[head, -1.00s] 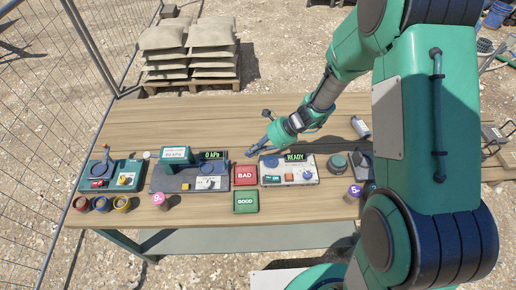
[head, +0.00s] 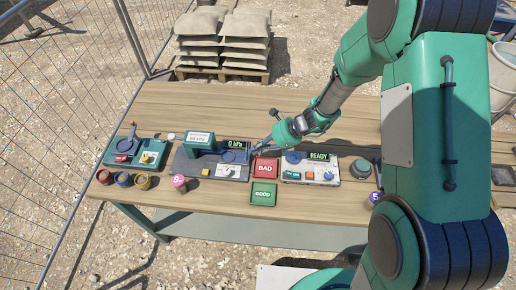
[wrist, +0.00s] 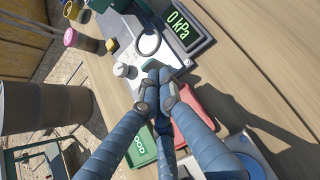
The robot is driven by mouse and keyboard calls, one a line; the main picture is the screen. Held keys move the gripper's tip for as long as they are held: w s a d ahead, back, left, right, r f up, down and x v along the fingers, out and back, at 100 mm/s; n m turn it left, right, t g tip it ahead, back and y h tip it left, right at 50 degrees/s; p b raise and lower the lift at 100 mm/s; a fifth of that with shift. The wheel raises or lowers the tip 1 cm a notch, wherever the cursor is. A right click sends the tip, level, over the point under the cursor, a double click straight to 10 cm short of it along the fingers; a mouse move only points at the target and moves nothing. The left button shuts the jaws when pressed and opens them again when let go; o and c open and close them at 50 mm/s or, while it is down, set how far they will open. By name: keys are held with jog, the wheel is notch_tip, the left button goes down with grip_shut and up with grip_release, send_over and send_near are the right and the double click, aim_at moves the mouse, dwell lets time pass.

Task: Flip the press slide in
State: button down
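I cannot make out which part is the slide. In the wrist view the display (wrist: 178,28), the ring (wrist: 149,42) and a white knob (wrist: 122,69) show.
A READY box (head: 311,175) lies further right. A teal station (head: 132,154) and several small cups are on the left. The table's back (head: 190,103) is clear.

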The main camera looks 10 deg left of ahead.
jog(key=shift+a, duration=0.1)
send_over(241, 157)
jog(key=a, duration=0.2)
jog(key=shift+a+b, duration=0.1)
jog(key=shift+b, duration=0.2)
dwell(0.4)
jog(key=shift+d, duration=2.2)
jog(key=p+v, duration=0.2)
jog(key=v, duration=0.7)
jog(key=shift+d+r, duration=0.2)
jog(key=shift+r, duration=0.1)
jog(key=shift+r, duration=0.15)
